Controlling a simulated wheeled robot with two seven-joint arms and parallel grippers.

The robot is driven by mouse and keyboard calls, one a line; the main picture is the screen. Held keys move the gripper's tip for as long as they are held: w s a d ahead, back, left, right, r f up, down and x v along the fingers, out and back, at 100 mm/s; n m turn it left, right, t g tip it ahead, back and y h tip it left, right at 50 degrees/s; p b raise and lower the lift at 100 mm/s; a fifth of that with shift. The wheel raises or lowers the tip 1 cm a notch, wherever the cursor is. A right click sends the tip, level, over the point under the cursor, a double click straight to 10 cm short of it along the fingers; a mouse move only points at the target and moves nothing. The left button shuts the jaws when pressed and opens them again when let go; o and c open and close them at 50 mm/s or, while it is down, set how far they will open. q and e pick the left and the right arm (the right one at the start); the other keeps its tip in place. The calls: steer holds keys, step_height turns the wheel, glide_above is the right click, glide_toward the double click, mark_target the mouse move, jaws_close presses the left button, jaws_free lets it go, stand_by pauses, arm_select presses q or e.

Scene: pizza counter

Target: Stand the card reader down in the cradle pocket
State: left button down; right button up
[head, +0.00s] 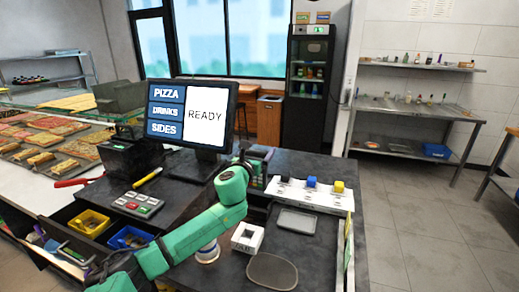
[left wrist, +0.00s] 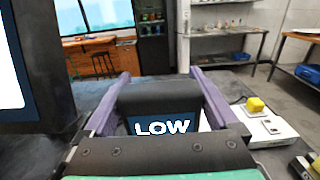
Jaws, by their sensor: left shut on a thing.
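My left gripper (left wrist: 163,85) has purple fingers on both sides of a dark card reader (left wrist: 157,97), whose blue screen reads LOW. The fingers are shut on it. In the head view my green left arm reaches up from the bottom left, and the gripper (head: 246,164) is by the right edge of the order screen, partly hidden by the wrist. A small white box (head: 247,237) with a dark square opening on top stands on the dark counter, below and apart from the gripper. I cannot tell for sure that it is the cradle pocket. My right gripper is not in view.
The order screen (head: 190,116) stands left of the gripper. A white strip (head: 308,196) with black, blue and yellow blocks lies to the right. A grey tray (head: 296,221) and a dark oval mat (head: 272,271) lie on the counter.

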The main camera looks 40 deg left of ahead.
arm_select(q)
step_height(320, 180, down, 6)
steer(key=b, duration=0.4)
steer(key=shift+w+a, duration=0.15)
steer(key=shift+w, duration=0.2)
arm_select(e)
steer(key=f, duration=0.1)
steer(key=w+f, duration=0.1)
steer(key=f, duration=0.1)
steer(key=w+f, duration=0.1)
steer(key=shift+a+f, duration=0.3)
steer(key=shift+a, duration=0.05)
arm_select(q)
steer(key=shift+s, duration=0.1)
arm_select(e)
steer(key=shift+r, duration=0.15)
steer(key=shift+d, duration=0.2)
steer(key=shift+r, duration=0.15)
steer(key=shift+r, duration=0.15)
